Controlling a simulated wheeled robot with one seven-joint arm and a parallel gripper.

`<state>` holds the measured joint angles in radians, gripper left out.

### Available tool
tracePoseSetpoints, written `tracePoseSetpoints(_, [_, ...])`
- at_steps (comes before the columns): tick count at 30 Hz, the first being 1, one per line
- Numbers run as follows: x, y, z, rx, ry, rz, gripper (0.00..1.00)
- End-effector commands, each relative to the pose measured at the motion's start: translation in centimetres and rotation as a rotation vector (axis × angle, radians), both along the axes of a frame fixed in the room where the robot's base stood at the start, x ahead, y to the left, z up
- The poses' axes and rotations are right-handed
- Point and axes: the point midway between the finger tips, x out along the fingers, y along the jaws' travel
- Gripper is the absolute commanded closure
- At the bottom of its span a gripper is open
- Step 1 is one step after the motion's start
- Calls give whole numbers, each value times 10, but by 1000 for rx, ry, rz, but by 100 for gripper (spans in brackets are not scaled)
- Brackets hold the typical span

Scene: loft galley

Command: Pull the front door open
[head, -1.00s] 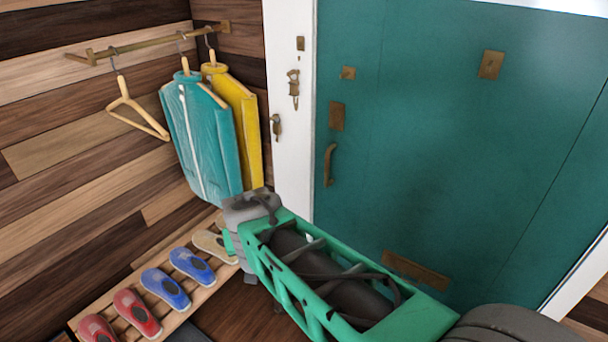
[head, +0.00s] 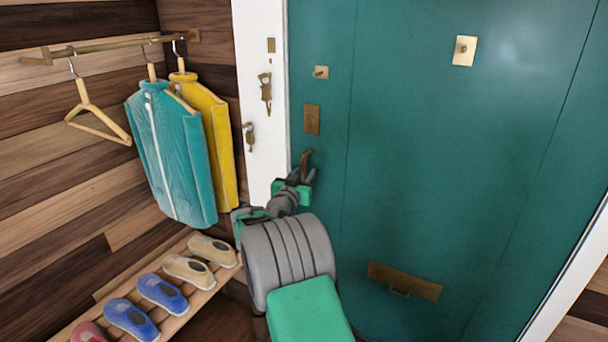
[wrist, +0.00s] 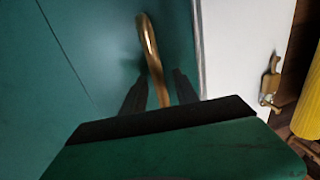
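The teal front door (head: 430,150) stands flush beside its white frame (head: 262,130) and looks closed. Its curved brass pull handle (head: 306,160) is near the door's left edge in the head view. My gripper (head: 304,177) is at the handle, its dark fingers pointing at the door. In the wrist view, the handle (wrist: 150,50) runs between the two spread fingers of my gripper (wrist: 161,75). A gap shows on the right side of the handle, so the fingers are not closed on it. The handle's lower end is hidden by my gripper.
A brass mail slot (head: 404,282) is low on the door. Left of the frame hang a teal jacket (head: 172,155) and a yellow jacket (head: 217,140). A slatted shoe rack (head: 200,300) with several shoes stands below them, close to my arm.

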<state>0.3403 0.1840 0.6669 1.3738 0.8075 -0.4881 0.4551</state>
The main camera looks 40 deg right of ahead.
Motion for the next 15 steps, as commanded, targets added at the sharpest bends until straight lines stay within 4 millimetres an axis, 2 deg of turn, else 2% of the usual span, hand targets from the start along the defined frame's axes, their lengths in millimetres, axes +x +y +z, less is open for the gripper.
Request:
tracePoseSetpoints(6, [0,-1,0,1,1,0,64])
tracePoseSetpoints(15, [0,0,0,1,1,1,88])
